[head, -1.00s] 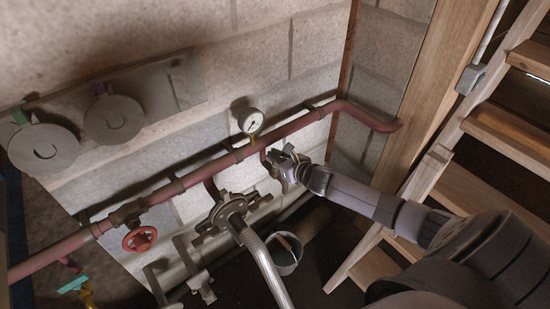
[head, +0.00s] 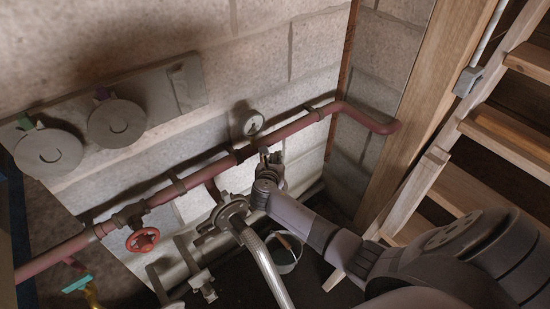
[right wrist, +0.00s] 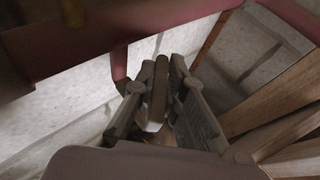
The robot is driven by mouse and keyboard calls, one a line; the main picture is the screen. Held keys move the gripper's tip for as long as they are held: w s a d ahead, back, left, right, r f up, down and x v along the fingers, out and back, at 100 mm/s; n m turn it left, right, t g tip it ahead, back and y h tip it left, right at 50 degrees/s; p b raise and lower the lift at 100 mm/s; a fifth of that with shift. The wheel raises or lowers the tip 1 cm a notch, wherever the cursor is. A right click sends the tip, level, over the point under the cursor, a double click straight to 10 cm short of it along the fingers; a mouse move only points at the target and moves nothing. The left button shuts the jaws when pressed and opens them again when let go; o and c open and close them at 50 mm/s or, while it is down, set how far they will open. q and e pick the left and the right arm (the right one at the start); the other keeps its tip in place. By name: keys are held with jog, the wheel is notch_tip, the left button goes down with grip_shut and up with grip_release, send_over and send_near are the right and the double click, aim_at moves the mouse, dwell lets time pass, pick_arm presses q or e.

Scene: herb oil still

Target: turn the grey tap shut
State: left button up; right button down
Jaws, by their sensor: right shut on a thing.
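My right gripper (head: 271,158) is at the red pipe's short downward branch, just below and right of the pressure gauge. In the right wrist view the gripper (right wrist: 158,95) is shut on a flat grey-brown lever, which I take to be the grey tap (right wrist: 156,103). The lever stands between the two fingers, with its end pointing toward the camera. In the head view the gripper and wrist hide most of the tap. How far the tap is turned I cannot tell. My left gripper is not in view.
The red pipe (head: 300,124) runs along the block wall with a gauge (head: 251,123) and a red handwheel (head: 143,239). A flanged fitting with a braided hose (head: 263,265) is close left of my wrist. A bucket (head: 287,254) stands below; wooden stairs (head: 500,133) are right.

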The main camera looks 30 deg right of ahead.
jog(key=shift+m+g+h+b, duration=0.35)
jog(key=shift+m+g+h, duration=1.15)
jog(key=shift+m+g, duration=0.75)
jog(key=c, duration=1.7)
grip_release()
jog(key=shift+o, duration=0.2)
jog(key=shift+s, duration=0.1)
jog(key=v, duration=1.2)
jog(key=shift+o, duration=0.4)
jog(key=shift+f, duration=0.15)
